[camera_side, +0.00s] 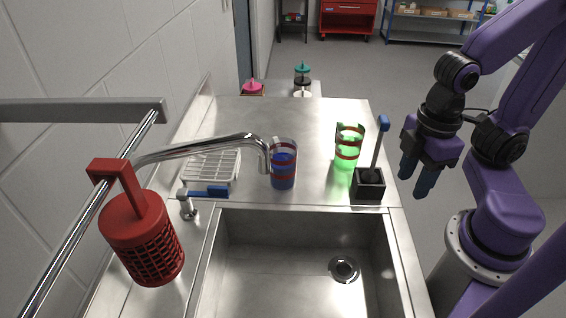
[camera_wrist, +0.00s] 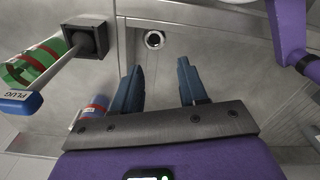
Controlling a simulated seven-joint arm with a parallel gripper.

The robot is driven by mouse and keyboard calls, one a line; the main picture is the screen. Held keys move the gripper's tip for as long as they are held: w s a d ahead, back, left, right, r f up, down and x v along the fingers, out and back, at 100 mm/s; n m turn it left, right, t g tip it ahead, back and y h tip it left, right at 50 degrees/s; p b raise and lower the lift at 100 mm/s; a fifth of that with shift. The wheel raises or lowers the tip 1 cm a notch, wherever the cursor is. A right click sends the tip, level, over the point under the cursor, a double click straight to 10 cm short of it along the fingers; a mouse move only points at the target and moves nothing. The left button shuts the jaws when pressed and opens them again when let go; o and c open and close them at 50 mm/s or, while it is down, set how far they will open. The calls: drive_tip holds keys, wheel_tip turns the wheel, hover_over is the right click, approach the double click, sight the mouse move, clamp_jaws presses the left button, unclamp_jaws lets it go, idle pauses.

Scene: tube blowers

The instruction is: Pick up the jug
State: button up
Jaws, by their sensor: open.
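A clear vessel with red bands and green contents (camera_side: 347,150) stands on the steel counter; a green handle-like part at its upper right suggests it is the jug. It also shows at the left edge of the wrist view (camera_wrist: 30,66). A second clear vessel with red bands and blue contents (camera_side: 283,165) stands to its left, by the tap; it is partly hidden at the bottom of the wrist view (camera_wrist: 92,108). My gripper (camera_side: 418,177) is open and empty, right of the counter, apart from both vessels.
A black holder (camera_side: 368,184) with an upright blue-ended stick, labelled PLUG, stands between the green vessel and the sink (camera_side: 270,270). A curved tap (camera_side: 205,148), white rack (camera_side: 212,168) and red basket (camera_side: 143,237) lie left.

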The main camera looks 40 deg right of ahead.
sight(282, 168)
drive_tip(key=o, duration=1)
drive_tip(key=shift+o, duration=0.2)
drive_tip(key=w+d+f+n+t+h, duration=0.35)
drive_tip(key=w+n+t+h, duration=0.3)
drive_tip(key=w+n, duration=0.3)
drive_tip(key=w+a+f+n+t+y, duration=0.2)
drive_tip(key=a+n+t+y, duration=0.1)
drive_tip(key=a+n, duration=0.3)
drive_tip(key=w+a+f+n+t+y, duration=0.2)
drive_tip(key=a+n+t+y, duration=0.15)
drive_tip(key=n, duration=0.35)
drive_tip(key=shift+h, duration=0.4)
drive_tip(key=x, duration=1.6)
drive_tip(key=shift+w+a, duration=0.2)
drive_tip(key=shift+w, duration=0.3)
